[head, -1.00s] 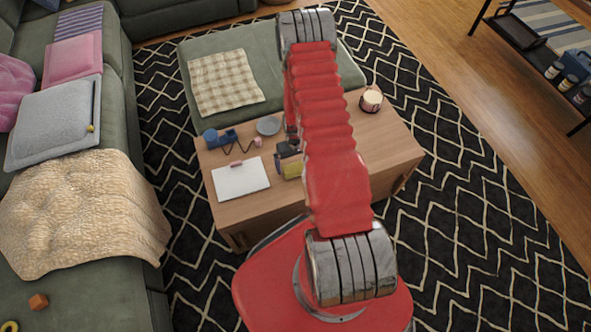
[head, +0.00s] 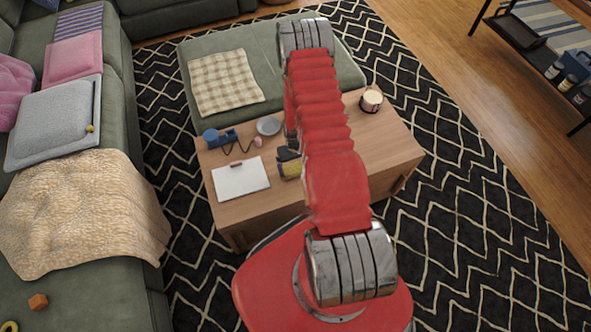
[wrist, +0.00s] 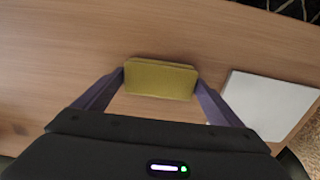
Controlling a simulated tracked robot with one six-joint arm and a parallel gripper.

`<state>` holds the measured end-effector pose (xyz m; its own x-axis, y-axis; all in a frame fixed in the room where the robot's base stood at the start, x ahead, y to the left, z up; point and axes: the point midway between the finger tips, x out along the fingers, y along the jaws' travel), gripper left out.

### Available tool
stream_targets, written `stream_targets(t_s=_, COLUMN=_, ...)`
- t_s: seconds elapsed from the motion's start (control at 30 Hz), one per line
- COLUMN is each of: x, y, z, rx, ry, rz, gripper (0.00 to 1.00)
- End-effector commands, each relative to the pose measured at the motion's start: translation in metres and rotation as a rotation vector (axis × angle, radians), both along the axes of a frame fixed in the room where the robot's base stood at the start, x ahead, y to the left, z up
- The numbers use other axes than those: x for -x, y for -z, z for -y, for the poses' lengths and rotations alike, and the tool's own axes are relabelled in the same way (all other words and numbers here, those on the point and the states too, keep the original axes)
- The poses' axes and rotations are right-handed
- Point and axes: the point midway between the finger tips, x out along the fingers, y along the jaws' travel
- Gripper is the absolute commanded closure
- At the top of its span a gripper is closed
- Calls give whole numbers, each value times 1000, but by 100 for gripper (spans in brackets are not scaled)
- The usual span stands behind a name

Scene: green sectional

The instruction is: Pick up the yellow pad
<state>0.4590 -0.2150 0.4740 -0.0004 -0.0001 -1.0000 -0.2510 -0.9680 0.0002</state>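The yellow pad (wrist: 160,80) lies on the wooden coffee table in the wrist view, between my gripper's two purple fingers. In the head view the pad (head: 291,170) shows only partly, below the dark end of my gripper (head: 288,155). My gripper (wrist: 161,78) is spread wide, one finger by the left end of the pad and one by the right end. Whether the fingers touch the pad is not clear. The pad does not look lifted.
The coffee table (head: 315,185) also bears a white sheet or notebook (head: 240,179) beside the pad, a blue object (head: 219,137), a grey dish (head: 268,126) and a candle-like jar (head: 371,101). A green sofa (head: 125,110) stands on the left; patterned rug surrounds the table.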

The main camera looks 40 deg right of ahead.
Motion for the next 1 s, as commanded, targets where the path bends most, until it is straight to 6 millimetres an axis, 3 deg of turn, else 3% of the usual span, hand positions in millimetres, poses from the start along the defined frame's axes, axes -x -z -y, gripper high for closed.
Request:
stream_targets(t_s=0.4, x=0, y=0, z=0, rx=0, ry=0, rz=0, gripper=40)
stream_targets(t_s=0.73, x=0, y=-5, z=0, rx=0, ry=0, rz=1, gripper=40)
stream_targets(t_s=1.0, x=-1, y=-32, z=0, rx=0, ry=0, rz=1, gripper=40)
